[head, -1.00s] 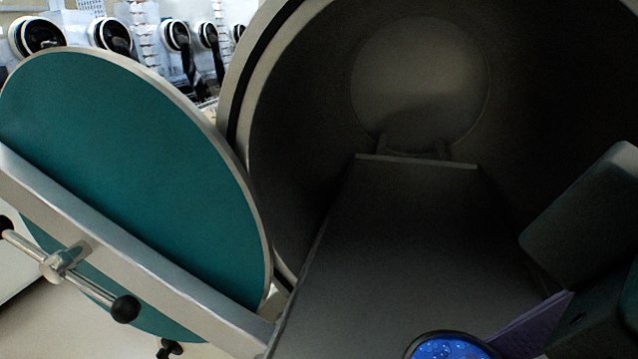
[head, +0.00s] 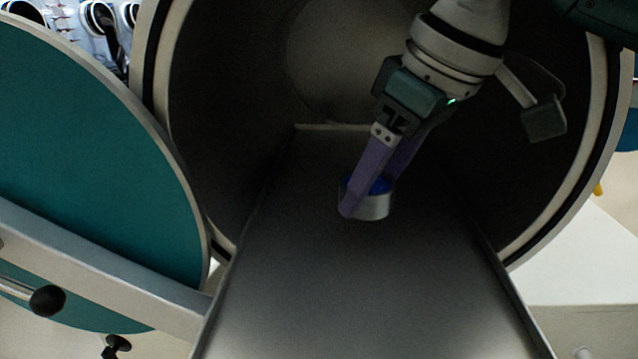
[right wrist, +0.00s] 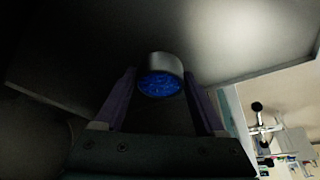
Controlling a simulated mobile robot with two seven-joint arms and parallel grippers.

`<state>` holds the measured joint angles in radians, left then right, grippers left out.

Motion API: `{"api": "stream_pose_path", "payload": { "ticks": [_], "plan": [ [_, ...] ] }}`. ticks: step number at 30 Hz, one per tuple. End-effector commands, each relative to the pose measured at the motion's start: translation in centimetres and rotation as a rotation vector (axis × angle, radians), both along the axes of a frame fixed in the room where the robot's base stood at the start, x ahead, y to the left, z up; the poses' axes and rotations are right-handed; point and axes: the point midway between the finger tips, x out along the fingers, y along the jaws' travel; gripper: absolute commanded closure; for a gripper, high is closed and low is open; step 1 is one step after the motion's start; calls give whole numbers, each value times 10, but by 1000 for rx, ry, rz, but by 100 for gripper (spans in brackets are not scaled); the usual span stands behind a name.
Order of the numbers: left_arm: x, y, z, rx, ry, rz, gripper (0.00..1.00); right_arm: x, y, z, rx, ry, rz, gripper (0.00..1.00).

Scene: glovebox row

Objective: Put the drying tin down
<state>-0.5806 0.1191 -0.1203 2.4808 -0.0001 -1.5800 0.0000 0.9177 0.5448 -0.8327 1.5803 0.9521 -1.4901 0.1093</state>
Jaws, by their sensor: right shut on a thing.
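The drying tin (head: 375,208) is a small round silver tin with blue contents. It is inside the round chamber, over the middle of the grey sliding tray (head: 345,290); I cannot tell whether its base touches the tray. My right gripper (head: 366,195) reaches in from the upper right, with its purple fingers angled down and shut on the tin. In the right wrist view, the tin (right wrist: 162,68) shows its blue top between the fingertips (right wrist: 160,85). My left gripper is not in view.
The chamber's round rim (head: 597,130) surrounds my right arm. The teal round door (head: 85,170) stands open at the left, with a bar and black-knobbed handle (head: 47,300). The front of the tray is bare. A white surface (head: 580,260) lies at the right.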

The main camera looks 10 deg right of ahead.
Motion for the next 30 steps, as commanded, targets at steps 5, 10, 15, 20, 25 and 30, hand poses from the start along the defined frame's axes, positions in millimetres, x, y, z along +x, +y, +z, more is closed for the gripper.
{"api": "stream_pose_path", "payload": {
  "ticks": [5,10,15,20,25,30],
  "plan": [
    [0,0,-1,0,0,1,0,-1,-1,-27,-1,4,-2,86],
    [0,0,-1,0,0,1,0,7,-3,-39,-1,0,-3,86],
    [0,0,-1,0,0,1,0,7,-3,-40,-2,-1,-1,86],
    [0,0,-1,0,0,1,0,7,-3,-42,-1,0,0,86],
    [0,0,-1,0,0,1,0,7,-3,-43,-2,0,-1,14],
    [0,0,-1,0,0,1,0,7,-3,-43,-2,0,-1,0]
  ]
}}
